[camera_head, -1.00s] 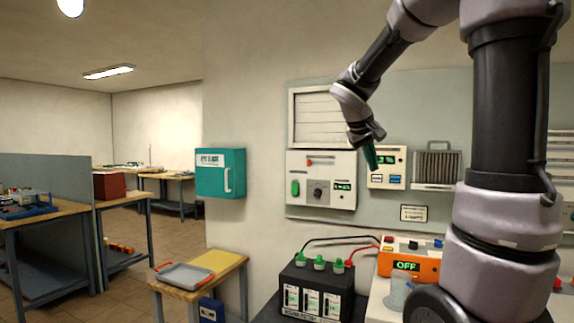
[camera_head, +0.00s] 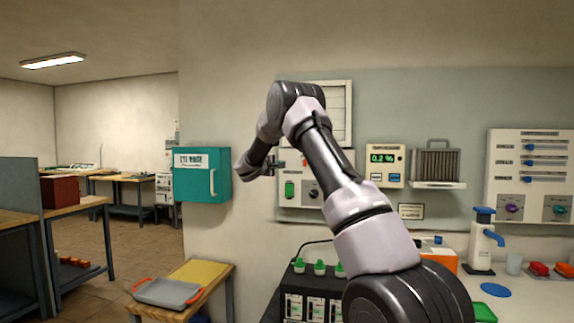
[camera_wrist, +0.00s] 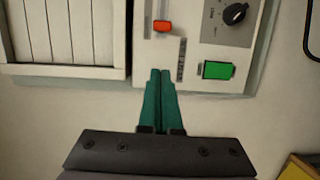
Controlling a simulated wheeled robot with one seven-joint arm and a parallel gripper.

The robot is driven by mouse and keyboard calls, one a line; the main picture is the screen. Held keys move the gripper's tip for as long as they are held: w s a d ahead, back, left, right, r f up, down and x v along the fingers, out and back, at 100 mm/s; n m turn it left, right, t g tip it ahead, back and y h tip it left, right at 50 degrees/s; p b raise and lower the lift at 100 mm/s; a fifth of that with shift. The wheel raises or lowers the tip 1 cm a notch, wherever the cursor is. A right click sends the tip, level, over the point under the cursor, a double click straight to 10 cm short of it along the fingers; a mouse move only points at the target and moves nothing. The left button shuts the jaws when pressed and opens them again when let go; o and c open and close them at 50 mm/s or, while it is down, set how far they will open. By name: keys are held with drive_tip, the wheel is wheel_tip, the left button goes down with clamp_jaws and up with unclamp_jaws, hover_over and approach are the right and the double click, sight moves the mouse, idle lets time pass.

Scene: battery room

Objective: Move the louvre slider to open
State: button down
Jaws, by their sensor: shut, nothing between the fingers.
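The louvre slider has a red knob (camera_wrist: 162,26) in a slot on a pale control panel (camera_wrist: 215,83) in the wrist view.
The panel also carries a green switch (camera_wrist: 217,70) and a black dial (camera_wrist: 235,13). A teal wall box (camera_head: 201,176) hangs just left of my wrist. A digital meter (camera_head: 384,166) is to the right. A battery (camera_head: 310,283) stands below the panel.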

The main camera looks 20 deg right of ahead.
drive_tip(key=shift+w+a+f, duration=0.15)
drive_tip(key=shift+w+a, duration=0.3)
drive_tip(key=shift+w, duration=0.1)
drive_tip(key=x, duration=0.9)
drive_tip(key=shift+w+d, duration=0.2)
drive_tip(key=d, duration=0.1)
drive_tip(key=s+d, duration=0.1)
drive_tip(key=shift+s+d, duration=0.1)
drive_tip(key=shift+d, duration=0.2)
drive_tip(key=shift+s+d, duration=0.35)
drive_tip(key=shift+d, duration=0.15)
